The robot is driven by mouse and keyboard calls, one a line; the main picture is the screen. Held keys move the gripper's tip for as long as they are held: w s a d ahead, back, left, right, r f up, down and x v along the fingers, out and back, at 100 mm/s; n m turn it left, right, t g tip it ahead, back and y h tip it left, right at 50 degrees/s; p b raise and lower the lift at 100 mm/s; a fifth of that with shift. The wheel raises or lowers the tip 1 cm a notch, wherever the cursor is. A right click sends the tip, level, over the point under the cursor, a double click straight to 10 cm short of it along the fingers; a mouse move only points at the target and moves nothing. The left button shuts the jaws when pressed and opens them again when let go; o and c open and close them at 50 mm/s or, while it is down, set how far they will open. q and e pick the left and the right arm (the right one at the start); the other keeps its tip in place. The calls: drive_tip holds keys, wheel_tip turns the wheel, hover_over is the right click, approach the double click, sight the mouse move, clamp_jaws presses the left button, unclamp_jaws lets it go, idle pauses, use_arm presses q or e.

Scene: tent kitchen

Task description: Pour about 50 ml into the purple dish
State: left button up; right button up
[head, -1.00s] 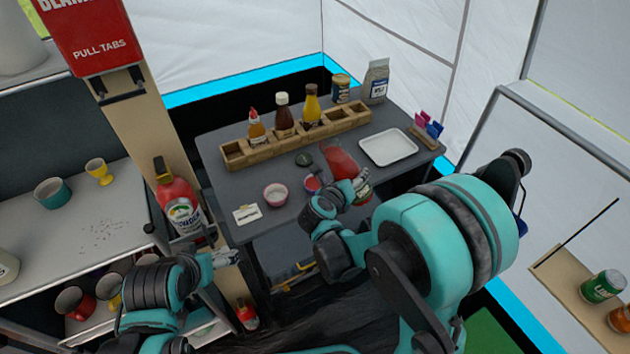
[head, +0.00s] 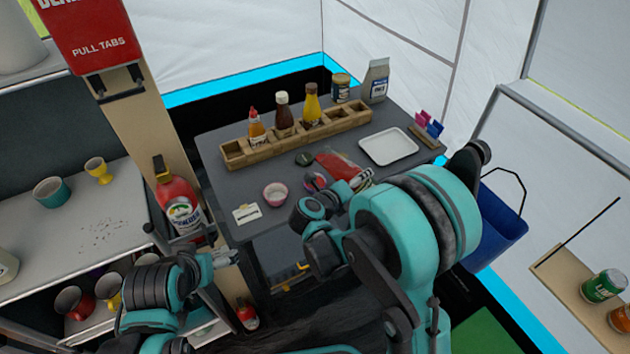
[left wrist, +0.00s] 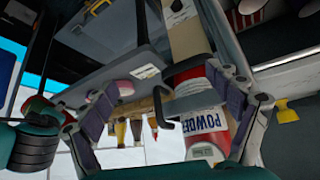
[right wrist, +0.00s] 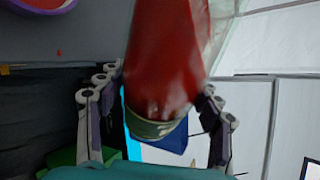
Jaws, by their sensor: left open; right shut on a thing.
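The purple dish (head: 315,180) sits on the dark table, partly hidden behind my right gripper, with red inside. Its purple rim also shows in the right wrist view (right wrist: 62,8) at the top left. My right gripper (head: 352,184) is shut on a clear bottle of red liquid (head: 338,163), held tilted, close to lying flat, just right of the dish. In the right wrist view the bottle (right wrist: 165,55) fills the middle. Its mouth is not clear, and I cannot tell whether liquid is flowing. My left gripper (head: 228,257) is open and empty, low at the left, away from the table top.
A pink dish (head: 275,194) and a small card (head: 246,213) lie to the left. A dark round item (head: 304,158) lies behind the purple dish. A wooden rack (head: 300,135) with sauce bottles stands at the back; a white tray (head: 389,147) is at right. A fire extinguisher (head: 178,203) stands left.

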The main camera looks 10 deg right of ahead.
drive_tip(key=shift+s+d+f+n, duration=0.15)
drive_tip(key=shift+f+n, duration=0.05)
drive_tip(key=shift+n, duration=0.2)
drive_tip(key=shift+r+m, duration=0.25)
drive_tip(key=shift+m, duration=0.05)
drive_tip(key=shift+w+a+r+m+y, duration=0.45)
drive_tip(key=shift+a+m+y, duration=0.15)
drive_tip(key=shift+m, duration=0.2)
drive_tip(key=shift+a+f+t, duration=0.1)
drive_tip(key=shift+t, duration=0.2)
